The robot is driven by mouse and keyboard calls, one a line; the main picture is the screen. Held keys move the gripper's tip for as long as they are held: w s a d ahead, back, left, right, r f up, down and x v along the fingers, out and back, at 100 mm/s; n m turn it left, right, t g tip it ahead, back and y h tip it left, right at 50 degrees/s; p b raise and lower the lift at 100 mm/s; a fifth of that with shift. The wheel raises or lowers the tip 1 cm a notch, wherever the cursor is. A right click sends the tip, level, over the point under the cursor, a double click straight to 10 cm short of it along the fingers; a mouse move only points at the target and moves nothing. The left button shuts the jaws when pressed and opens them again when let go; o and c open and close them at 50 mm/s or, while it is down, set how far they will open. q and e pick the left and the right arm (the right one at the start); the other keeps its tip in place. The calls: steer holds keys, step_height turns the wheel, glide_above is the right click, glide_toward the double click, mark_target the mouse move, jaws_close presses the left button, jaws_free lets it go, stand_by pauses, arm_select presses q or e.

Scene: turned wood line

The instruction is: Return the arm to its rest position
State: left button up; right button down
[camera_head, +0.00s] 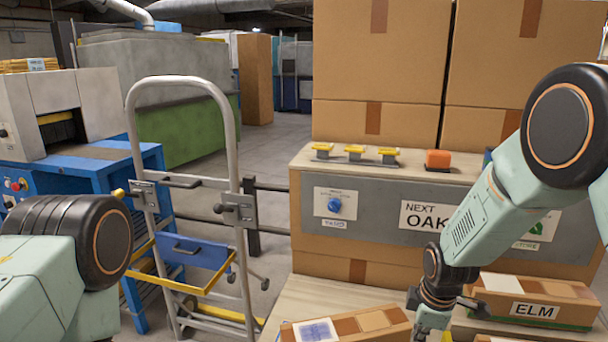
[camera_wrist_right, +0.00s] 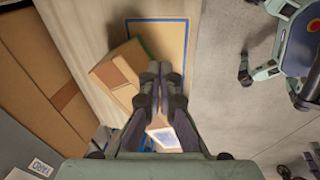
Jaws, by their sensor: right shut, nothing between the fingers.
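My right arm (camera_head: 510,180) comes in from the right in the head view and reaches down past the front of the cabinet. Its wrist shows near the bottom edge, and the fingertips are out of that view. In the right wrist view my right gripper (camera_wrist_right: 161,76) is shut and empty, its two fingers side by side over the pale wooden surface. A cardboard box (camera_wrist_right: 120,72) lies just left of the fingers, partly hidden by them. My left arm (camera_head: 70,260) shows at the lower left of the head view; its gripper is out of frame.
The cabinet (camera_head: 390,205) with a NEXT OAK card stands behind, stacked with cartons (camera_head: 380,60). A hand truck (camera_head: 236,150) stands left.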

steer(key=s+f+m, duration=0.4)
steer(key=s+m, duration=0.1)
steer(key=s, duration=0.7)
steer(key=s+f+m+g, duration=0.1)
steer(key=s+f+m, duration=0.3)
steer(key=s, duration=0.8)
steer(key=s+f+m+g, duration=0.1)
steer(key=s+f+m, duration=0.3)
steer(key=s, duration=0.8)
steer(key=shift+s+a+f+m, duration=0.3)
steer(key=shift+a+f+m, duration=0.1)
steer(key=shift+m, duration=0.4)
